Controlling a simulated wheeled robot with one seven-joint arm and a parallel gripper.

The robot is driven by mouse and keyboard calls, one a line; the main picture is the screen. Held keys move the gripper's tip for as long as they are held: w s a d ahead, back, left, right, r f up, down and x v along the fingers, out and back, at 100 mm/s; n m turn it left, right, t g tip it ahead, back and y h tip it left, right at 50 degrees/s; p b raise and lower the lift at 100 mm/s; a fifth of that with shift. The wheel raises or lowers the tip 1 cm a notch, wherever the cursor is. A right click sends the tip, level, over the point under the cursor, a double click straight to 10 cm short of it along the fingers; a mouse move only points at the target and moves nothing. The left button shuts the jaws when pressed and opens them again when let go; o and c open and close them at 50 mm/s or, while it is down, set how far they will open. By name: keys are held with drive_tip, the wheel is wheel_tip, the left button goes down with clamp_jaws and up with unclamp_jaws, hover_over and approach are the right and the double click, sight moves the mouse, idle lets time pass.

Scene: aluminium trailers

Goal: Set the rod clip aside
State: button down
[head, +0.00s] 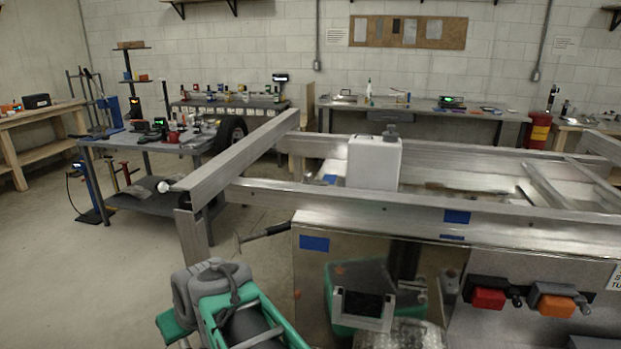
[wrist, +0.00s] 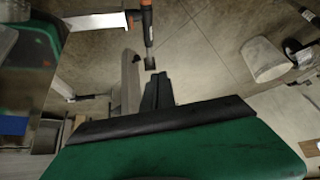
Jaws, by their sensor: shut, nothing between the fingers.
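I cannot pick out the rod clip for certain in either view. A dark rod-like piece with a thin bent end (head: 264,233) sticks out left from the trailer's front panel in the head view. In the wrist view, a dark upright piece with orange parts (wrist: 148,28) stands just beyond the fingertips; I cannot tell whether it is the same piece. My gripper (wrist: 157,90) shows dark fingers close together, shut and empty, apart from that piece. My green and grey arm fills the lower part of the head view; its fingertips are not clear there.
The aluminium trailer frame (head: 330,203) spans the middle, with a white container (head: 374,163) behind its front rail. Red (head: 489,299) and orange (head: 557,306) lamps sit at lower right. A grey workbench (head: 130,140) stands left. A whitish bucket (wrist: 264,60) is on the floor. Floor at left is open.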

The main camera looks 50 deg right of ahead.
drive_tip(key=d+r+m+t+h, duration=0.15)
drive_tip(key=d+r, duration=0.25)
drive_tip(key=d, duration=0.5)
drive_tip(key=w+d+r+m+t+h, duration=0.1)
drive_tip(key=d+r+h, duration=0.15)
drive_tip(key=d, duration=0.65)
drive_tip(key=d+r+m+t+h, duration=0.1)
drive_tip(key=d+r+m+t, duration=0.1)
drive_tip(key=d+r, duration=0.45)
drive_tip(key=s+d+r+m+h, duration=0.1)
drive_tip(key=s+d+r+h, duration=0.1)
drive_tip(key=d, duration=0.4)
drive_tip(key=s+d+r+h, duration=0.2)
drive_tip(key=s+d+r, duration=0.1)
drive_tip(key=s+d, duration=0.2)
drive_tip(key=shift+s+d+m+t, duration=0.35)
drive_tip(key=shift+d+t, duration=0.1)
drive_tip(key=shift+d, duration=0.7)
